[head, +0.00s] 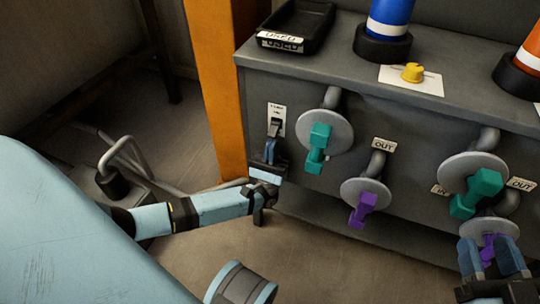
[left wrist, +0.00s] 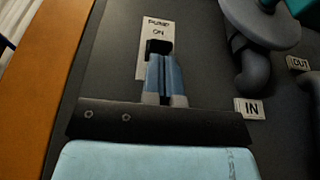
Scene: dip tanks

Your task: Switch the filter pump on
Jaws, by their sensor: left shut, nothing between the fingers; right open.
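The pump switch (head: 275,127) is a small black lever on a white label plate (head: 277,111) at the left end of the grey tank front. In the left wrist view the plate (left wrist: 158,28) reads "PUMP ON", with the black switch (left wrist: 159,47) below the words. My left gripper (head: 270,146) is shut and empty. Its blue fingertips (left wrist: 162,58) are right at the lower edge of the switch; I cannot tell whether they touch it. My right gripper (head: 488,245) is open at the lower right, in front of a purple valve handle (head: 489,247).
Teal (head: 318,143) and purple (head: 362,209) valve handles stick out from the tank front beside the switch. An orange post (head: 216,75) stands just left.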

